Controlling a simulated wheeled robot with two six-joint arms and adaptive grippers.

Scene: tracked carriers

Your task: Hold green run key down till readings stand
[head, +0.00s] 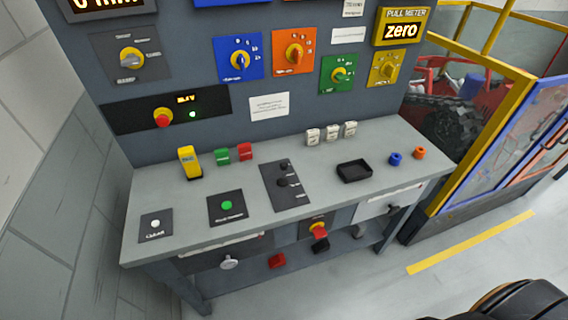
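A round green key (227,205) sits on a black plate on the grey bench top, left of the middle; the small label under it is too small to read surely. Nothing touches it. The pull meter (402,27) at the upper right of the panel reads "zero" in lit letters. Another lit display (103,4) at the top left is cut off by the picture edge; its reading is only partly seen. A green lamp (192,114) glows on the black strip beside a red and yellow knob (163,117).
The bench (330,195) also bears a white-button plate (155,225), a yellow block (189,162), green and red blocks, white blocks, a black tray (354,171) and blue and orange pieces. Rotary switches line the panel. A yellow-framed cage (480,140) stands at the right.

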